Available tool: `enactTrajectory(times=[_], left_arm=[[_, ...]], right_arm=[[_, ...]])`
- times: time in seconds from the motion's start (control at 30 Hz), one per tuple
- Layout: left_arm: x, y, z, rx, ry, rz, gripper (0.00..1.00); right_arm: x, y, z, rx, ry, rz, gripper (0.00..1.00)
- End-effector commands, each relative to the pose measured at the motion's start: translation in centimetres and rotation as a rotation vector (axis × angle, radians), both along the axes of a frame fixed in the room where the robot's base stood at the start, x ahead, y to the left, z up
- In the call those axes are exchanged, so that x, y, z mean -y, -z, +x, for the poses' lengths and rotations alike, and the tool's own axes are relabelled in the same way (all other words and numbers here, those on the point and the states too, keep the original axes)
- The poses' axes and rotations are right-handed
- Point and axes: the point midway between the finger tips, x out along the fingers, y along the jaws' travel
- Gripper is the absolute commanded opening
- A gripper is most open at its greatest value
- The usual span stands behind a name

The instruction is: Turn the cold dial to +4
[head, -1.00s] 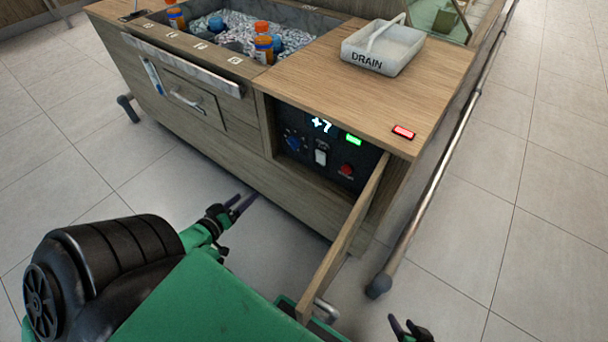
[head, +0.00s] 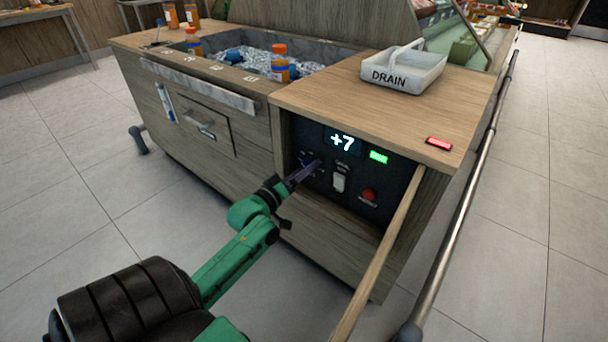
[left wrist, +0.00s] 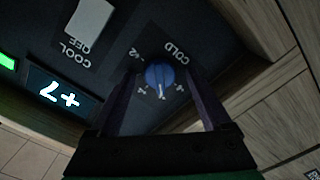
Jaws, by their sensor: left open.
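The blue cold dial (left wrist: 159,76) sits on the dark control panel (head: 378,165). In the left wrist view it shows between the two fingers of my open left gripper (left wrist: 162,96), with a finger on each side; I cannot tell whether they touch it. In the head view my left gripper (head: 303,173) reaches the panel's left part and mostly hides the dial. The display (head: 342,142) reads +7, and it also shows upside down in the left wrist view (left wrist: 62,97). My right gripper is out of view.
A white rocker switch (head: 339,182), a red button (head: 368,195) and a green light (head: 378,157) are on the panel. The open wooden door (head: 385,255) stands out to the right. A DRAIN tray (head: 405,72) sits on the counter. Bottles stand in and around the ice bin.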

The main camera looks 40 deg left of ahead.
Motion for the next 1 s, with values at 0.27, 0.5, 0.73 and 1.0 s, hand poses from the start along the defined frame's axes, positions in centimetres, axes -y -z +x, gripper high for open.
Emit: enactTrajectory(times=[0.27,0.5,0.73,1.0], left_arm=[[0.0,0.0,0.4,-0.001,0.000,0.000,0.82],[0.0,0.0,0.4,-0.001,0.000,0.000,0.00],[0.0,-0.1,0.4,-0.002,0.000,0.014,0.00],[0.0,-0.3,0.4,-0.006,0.001,0.123,0.00]], right_arm=[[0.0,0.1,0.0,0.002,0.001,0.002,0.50],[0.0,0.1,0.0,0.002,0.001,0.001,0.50],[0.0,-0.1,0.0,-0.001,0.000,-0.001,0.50],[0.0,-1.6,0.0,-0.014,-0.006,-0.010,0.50]])
